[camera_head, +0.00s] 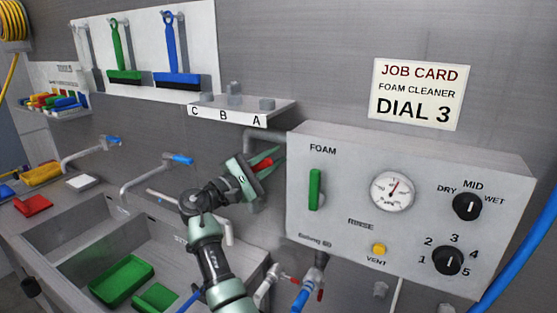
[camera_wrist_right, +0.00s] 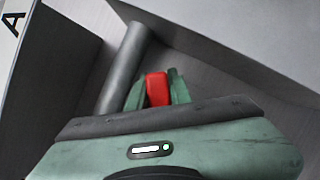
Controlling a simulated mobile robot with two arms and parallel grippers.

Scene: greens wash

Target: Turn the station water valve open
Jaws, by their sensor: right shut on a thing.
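The foam station is a grey box (camera_head: 345,230) on the wall at the right of the head view. A grey pipe (camera_head: 262,137) leaves its left side and bends down. My right gripper (camera_head: 270,162) is beside that pipe, left of the box, shut on a red handle (camera_head: 261,164) that looks like the water valve's. In the right wrist view the red handle (camera_wrist_right: 157,88) sits between the green fingers, next to the pipe (camera_wrist_right: 123,65). The valve body is hidden, so I cannot tell how far it is turned. My left gripper is not in view.
A shelf (camera_head: 285,107) marked C, B, A juts out just above my right gripper. The sink (camera_head: 85,235) with green trays (camera_head: 122,278) lies at lower left. Taps with blue handles (camera_head: 182,159) stand behind it. A blue hose (camera_head: 525,245) hangs at far right.

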